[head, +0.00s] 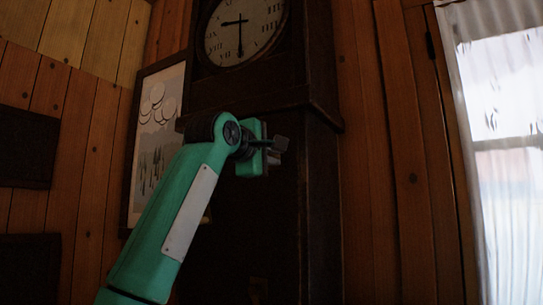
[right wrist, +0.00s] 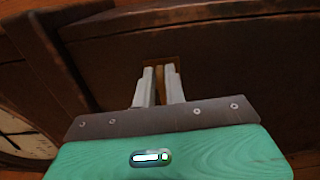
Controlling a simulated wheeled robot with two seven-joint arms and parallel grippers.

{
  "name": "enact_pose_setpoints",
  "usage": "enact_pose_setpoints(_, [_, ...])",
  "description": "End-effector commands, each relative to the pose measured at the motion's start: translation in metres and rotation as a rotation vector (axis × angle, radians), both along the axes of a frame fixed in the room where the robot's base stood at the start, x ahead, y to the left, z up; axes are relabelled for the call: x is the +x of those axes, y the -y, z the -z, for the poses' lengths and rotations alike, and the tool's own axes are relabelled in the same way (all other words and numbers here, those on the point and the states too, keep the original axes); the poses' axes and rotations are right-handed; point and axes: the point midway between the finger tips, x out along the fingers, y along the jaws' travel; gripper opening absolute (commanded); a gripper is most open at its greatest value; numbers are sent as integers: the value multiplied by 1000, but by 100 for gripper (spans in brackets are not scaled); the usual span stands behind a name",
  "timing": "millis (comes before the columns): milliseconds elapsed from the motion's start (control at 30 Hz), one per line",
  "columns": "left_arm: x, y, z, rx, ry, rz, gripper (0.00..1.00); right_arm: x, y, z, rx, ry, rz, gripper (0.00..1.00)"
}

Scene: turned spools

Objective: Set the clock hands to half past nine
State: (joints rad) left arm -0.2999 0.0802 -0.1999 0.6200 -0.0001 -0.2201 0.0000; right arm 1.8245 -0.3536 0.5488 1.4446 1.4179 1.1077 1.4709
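The clock face (head: 256,38) is pale with dark numerals, high on a tall dark wooden clock case (head: 322,200). In the head view one dark hand (head: 231,23) points left and a longer one (head: 240,40) points down. My right gripper (head: 283,146) is in front of the case below the face, apart from both hands. In the right wrist view its two grey fingers (right wrist: 159,84) stand a little apart, with a narrow gap between them and no held thing clear to see. Part of the dial (right wrist: 20,135) shows at the left there. My left gripper is out of view.
A wooden ledge (head: 270,98) of the case juts out between my right gripper and the face. A framed picture (head: 150,120) hangs on the plank wall at the left. A bright curtained window (head: 505,150) is at the right.

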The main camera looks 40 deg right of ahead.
Motion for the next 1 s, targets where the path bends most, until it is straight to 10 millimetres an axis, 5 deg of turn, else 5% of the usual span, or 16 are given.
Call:
enact_pose_setpoints(100, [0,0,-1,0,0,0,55,0,0,-1,0,0,0,30])
enact_pose_setpoints(467, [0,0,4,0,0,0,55,-2,-7,1,0,0,-1,30])
enact_pose_setpoints(1000, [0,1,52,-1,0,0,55,-30,-110,4,-2,-2,1,30])
